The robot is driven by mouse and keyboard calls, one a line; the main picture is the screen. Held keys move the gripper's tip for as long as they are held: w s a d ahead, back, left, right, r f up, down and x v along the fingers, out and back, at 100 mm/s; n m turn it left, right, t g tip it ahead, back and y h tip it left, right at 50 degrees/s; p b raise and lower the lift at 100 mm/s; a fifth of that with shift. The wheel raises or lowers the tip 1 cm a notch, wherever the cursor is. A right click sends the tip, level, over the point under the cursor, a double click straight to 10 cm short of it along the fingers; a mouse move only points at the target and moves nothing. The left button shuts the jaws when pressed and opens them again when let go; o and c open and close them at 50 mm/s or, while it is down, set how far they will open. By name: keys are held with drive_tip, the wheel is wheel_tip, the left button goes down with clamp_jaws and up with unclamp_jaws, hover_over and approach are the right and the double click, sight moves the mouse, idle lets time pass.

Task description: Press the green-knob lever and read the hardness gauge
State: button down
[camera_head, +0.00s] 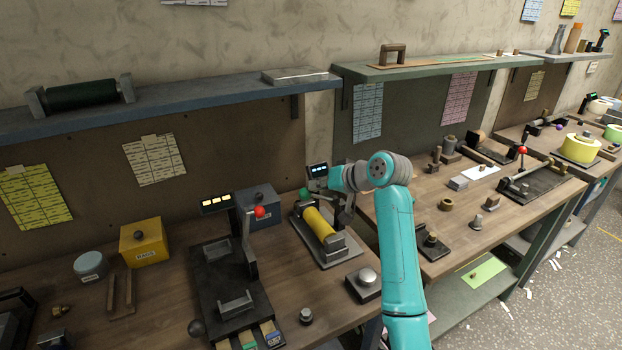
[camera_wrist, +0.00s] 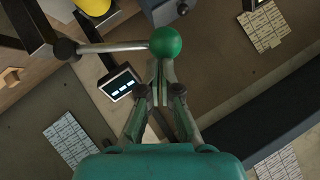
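The green knob (camera_wrist: 165,42) is at the end of a metal lever rod (camera_wrist: 110,47) in the wrist view; it also shows in the head view (camera_head: 304,193). My gripper (camera_wrist: 160,68) has its fingertips close together just below the knob in the wrist view, at or nearly at its surface; I cannot tell if they touch. No object shows between the fingers. The hardness gauge (camera_wrist: 120,82) has a dark display with several lit bars, too small to read; it stands behind the roll in the head view (camera_head: 318,171). A yellow roll (camera_head: 319,222) lies in the tester's cradle below.
A black stand with a red knob (camera_head: 259,212) is left of the tester. A blue box (camera_head: 258,207) and a yellow rags box (camera_head: 144,241) stand behind. A silver domed block (camera_head: 366,277) is in front. The blue shelf (camera_head: 200,98) overhangs the bench.

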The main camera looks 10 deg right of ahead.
sight(310, 197)
drive_tip(key=shift+s+a+f, duration=0.15)
drive_tip(key=shift+a+f, duration=0.3)
drive_tip(key=shift+f, duration=0.35)
drive_tip(key=shift+s+a+f, duration=0.15)
drive_tip(key=shift+a+f, duration=0.3)
drive_tip(key=shift+f, duration=0.35)
drive_tip(key=w+d+r, duration=0.1)
drive_tip(key=d+r, duration=0.2)
drive_tip(key=r, duration=0.3)
drive_tip(key=shift+d+r, duration=0.25)
drive_tip(key=shift+d, duration=0.05)
drive_tip(key=shift+w, duration=0.1)
wheel_tip(310, 197, up, 6)
drive_tip(key=d, duration=0.2)
drive_tip(key=shift+w+d+r, duration=0.2)
drive_tip(key=shift+w, duration=0.2)
idle(0.3)
